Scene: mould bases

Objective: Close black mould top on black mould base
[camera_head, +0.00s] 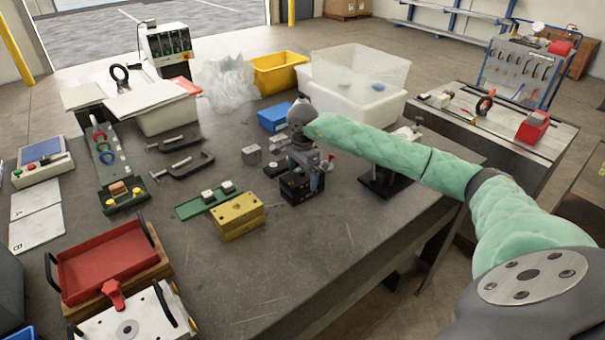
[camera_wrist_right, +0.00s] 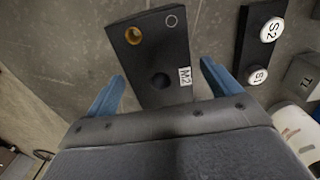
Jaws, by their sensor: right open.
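A black mould block (camera_head: 300,189) with small gold-coloured details stands on the table under my right gripper (camera_head: 313,172) in the head view. Nothing shows as gripped. I cannot tell top from base clearly, as the gripper covers part of the block. My left gripper is not in view.
A yellow mould block (camera_head: 238,217) and a green strip with white knobs (camera_head: 207,199) stand to the left. A grey block (camera_head: 252,155) and a blue bin (camera_head: 276,118) are behind. A red tray (camera_head: 108,262) is at front left. The table's front middle is clear.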

